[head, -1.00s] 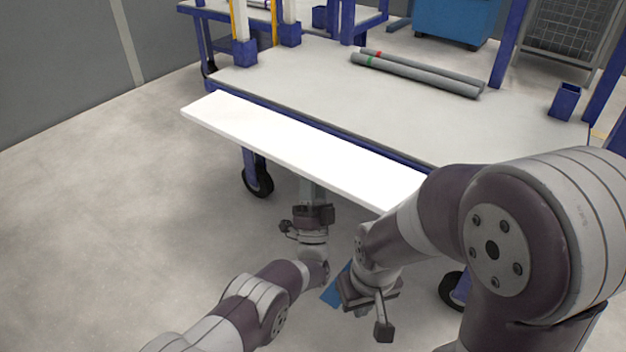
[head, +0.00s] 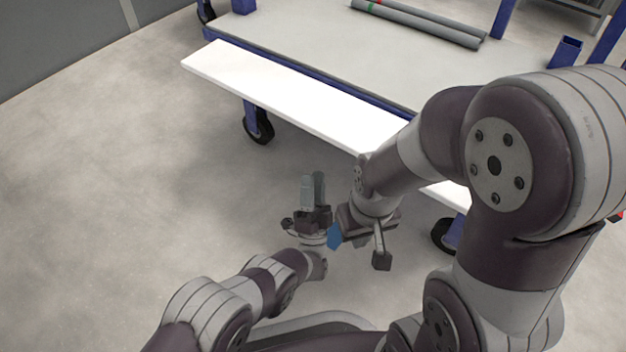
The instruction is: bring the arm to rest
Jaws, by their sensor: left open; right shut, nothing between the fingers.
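My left gripper (head: 313,178) is below and in front of the white shelf edge, over bare floor. Its two grey fingers point up and away from me, with a gap and nothing between them. My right gripper (head: 338,238) is close beside it on the right, pointing down in front of the shelf. Its fingers are mostly hidden by its own body, and it appears shut and empty. A small blue piece shows at its left side; I cannot tell what it belongs to. The two grippers look very close in the picture; I cannot tell whether they touch.
A wheeled cart with a grey top (head: 330,50) and a white front ledge (head: 290,95) stands ahead. Grey pipes (head: 430,28) lie on its far part, and a blue square holder (head: 566,51) is at its right. Open floor (head: 120,170) lies to the left.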

